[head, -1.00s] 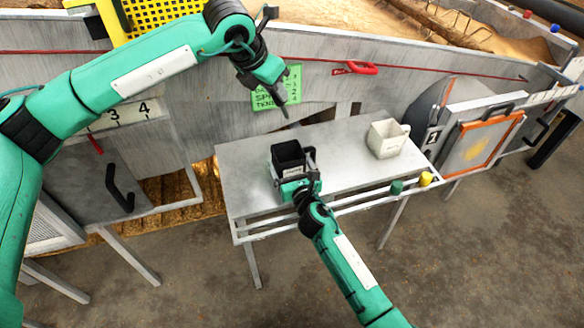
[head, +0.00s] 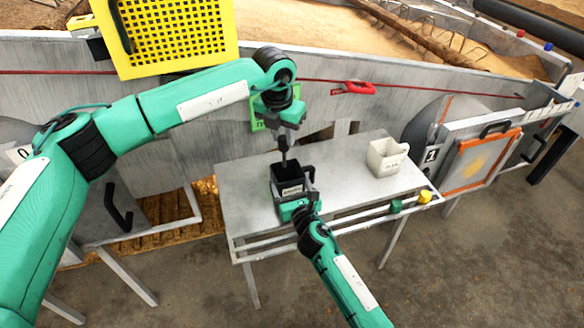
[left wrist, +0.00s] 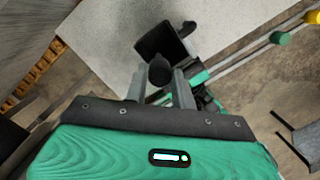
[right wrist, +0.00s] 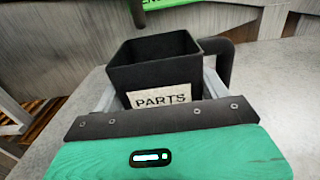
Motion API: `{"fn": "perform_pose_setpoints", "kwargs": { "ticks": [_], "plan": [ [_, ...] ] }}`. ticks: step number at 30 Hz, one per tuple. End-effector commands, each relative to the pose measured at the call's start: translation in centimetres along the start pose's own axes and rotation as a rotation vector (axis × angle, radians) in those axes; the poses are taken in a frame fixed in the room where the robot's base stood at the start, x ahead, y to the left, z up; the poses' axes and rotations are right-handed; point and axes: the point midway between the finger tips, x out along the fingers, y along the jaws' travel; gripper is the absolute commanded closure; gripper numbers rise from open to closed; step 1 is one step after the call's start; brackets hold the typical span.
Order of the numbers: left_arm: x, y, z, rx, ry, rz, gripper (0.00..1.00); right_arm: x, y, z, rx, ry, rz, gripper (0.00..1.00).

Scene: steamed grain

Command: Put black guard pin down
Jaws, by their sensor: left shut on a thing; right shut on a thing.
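The black guard pin (left wrist: 160,72) is held between the fingers of my left gripper (left wrist: 161,88), its round dark end showing in the left wrist view. In the head view my left gripper (head: 287,136) points down over the black PARTS cup (head: 291,188), with the pin just above the opening. Whether the pin's lower end enters the cup, I cannot tell. My right gripper (head: 300,203) is shut on the cup, which stands upright at the table's front. In the right wrist view the cup (right wrist: 155,70) sits between the fingers; its bottom is hidden.
The grey metal table (head: 345,180) has free room between the black cup and a white cup (head: 386,157) on the right. A front rail holds a green knob (head: 396,206) and a yellow knob (head: 425,197). A grey wall with a red handle (head: 360,87) stands behind.

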Motion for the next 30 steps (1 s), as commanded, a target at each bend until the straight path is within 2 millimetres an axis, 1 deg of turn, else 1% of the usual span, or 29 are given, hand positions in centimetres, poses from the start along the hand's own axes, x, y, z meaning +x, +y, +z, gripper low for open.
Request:
{"fn": "perform_pose_setpoints", "kwargs": {
  "ticks": [9,14,19,21,30],
  "plan": [
    [5.3,0.0,-0.9,-0.004,0.008,0.001,0.97,0.0,0.0,-0.1,0.0,0.001,0.0,0.49],
    [6.8,0.0,-1.1,-0.004,0.006,0.001,0.97,0.0,0.0,-0.1,0.0,0.001,0.0,0.49],
    [9.2,0.0,-1.5,-0.004,0.008,0.0,0.97,0.0,0.0,-0.1,0.0,0.001,0.0,0.49],
    [9.7,0.0,-1.6,-0.003,0.006,0.001,0.97,0.0,0.0,-0.1,0.0,0.001,0.0,0.49],
    [9.9,0.0,-1.6,-0.003,0.005,0.002,0.97,0.0,0.0,-0.1,0.0,0.001,0.0,0.49]
  ]
}}
